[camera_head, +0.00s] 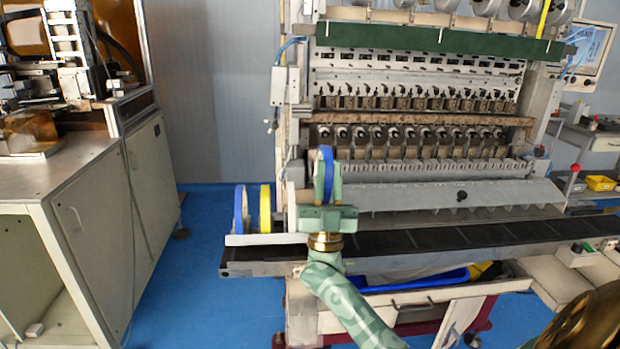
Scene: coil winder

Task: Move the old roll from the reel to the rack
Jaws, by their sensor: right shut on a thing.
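My right gripper (328,184) is in front of the left end of the winder. It is shut on a blue roll (326,168), which stands upright and nearly edge-on between the fingers. Left of it, a second blue roll (240,209) and a yellow roll (265,208) stand upright side by side at the machine's left end, above a pale ledge (266,239). What bears these two is partly hidden, and I cannot tell rack from reel here. My left gripper is not in view.
The coil winder (420,190) fills the middle and right, with a dark belt (430,239) along its front. A pale cabinet (95,215) stands at the left. Blue floor (195,265) lies open between them. A blue tray (420,281) sits below the belt.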

